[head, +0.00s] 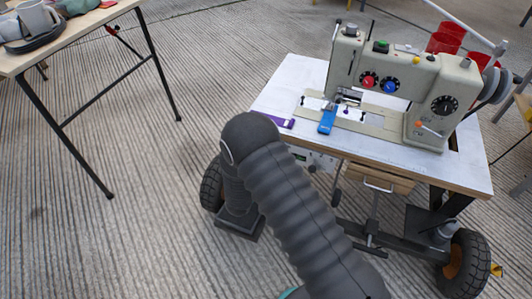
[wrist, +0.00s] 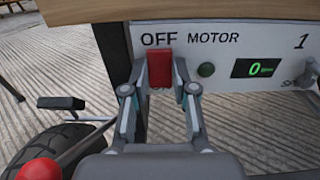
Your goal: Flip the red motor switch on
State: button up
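The red motor switch (wrist: 161,67) shows in the wrist view on a white panel (wrist: 228,40) under the table top, with OFF printed above it and MOTOR beside it. Lettering below the switch is mostly hidden. My gripper (wrist: 160,76) is in front of the panel, with one finger on each side of the switch. The fingers are apart, and small gaps seem to show beside the switch; contact is unclear. In the head view, my dark ribbed arm hides the gripper and the switch. Part of the panel (head: 318,160) shows under the sewing table.
A sewing machine (head: 400,80) stands on the wheeled table (head: 290,85). A red ball-topped lever (wrist: 40,170) is at lower left. Another table (head: 60,45) stands far left.

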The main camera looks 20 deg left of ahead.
grip_shut()
jog(key=t+b, duration=0.1)
jog(key=b, duration=0.3)
jog(key=f+t+b, duration=0.1)
jog(key=t+b, duration=0.1)
jog(key=b, duration=0.1)
jog(key=shift+h+b, duration=0.3)
jog(key=shift+b, duration=0.1)
jog(key=shift+r, duration=0.1)
jog(key=o, duration=0.9)
grip_release()
jog(key=shift+s, duration=0.1)
jog(key=d+v, duration=0.1)
jog(key=v, duration=1)
jog(key=shift+s+a+f, duration=0.3)
jog(key=shift+a, duration=0.2)
